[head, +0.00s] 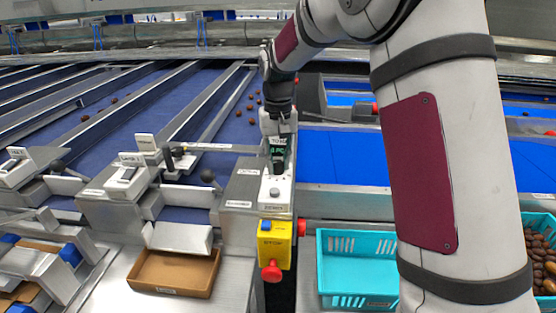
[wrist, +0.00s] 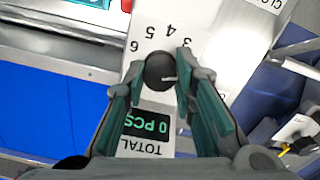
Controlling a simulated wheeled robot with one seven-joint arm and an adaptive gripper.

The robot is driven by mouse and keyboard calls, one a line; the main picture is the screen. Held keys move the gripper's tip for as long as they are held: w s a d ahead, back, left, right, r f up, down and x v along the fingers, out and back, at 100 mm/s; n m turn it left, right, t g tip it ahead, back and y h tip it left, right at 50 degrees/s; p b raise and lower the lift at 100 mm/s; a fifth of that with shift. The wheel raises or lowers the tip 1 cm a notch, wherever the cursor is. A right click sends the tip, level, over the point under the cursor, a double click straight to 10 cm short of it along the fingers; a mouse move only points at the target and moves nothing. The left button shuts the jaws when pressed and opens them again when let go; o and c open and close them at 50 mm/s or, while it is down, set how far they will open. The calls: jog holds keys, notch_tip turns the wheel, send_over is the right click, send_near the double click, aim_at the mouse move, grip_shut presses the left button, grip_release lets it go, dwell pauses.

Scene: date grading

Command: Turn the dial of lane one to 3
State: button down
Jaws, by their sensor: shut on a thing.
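The dial is a round black knob (wrist: 159,71) with a short white mark, on a white panel (wrist: 148,148). My gripper (wrist: 161,84) has its teal fingers on both sides of the dial and is shut on it. The numbers 6, 5, 4 and 3 curve around the dial, upside down in the wrist view. The mark points right, toward the right finger, away from the visible numbers; any number there is hidden. A display (wrist: 147,124) beside the dial reads 0 PCS under TOTAL.
A teal crate (head: 345,232) is at right and a cardboard tray (head: 172,274) at left. Metal lane dividers and blue belts lie behind.

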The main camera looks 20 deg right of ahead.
aim_at(278, 162)
jog(key=shift+n, duration=0.4)
jog(key=n, duration=0.5)
jog(key=shift+n, duration=0.4)
jog(key=c, duration=1.3)
grip_release()
jog(key=shift+r, duration=0.15)
notch_tip(278, 162, up, 12)
jog(key=shift+f, duration=0.1)
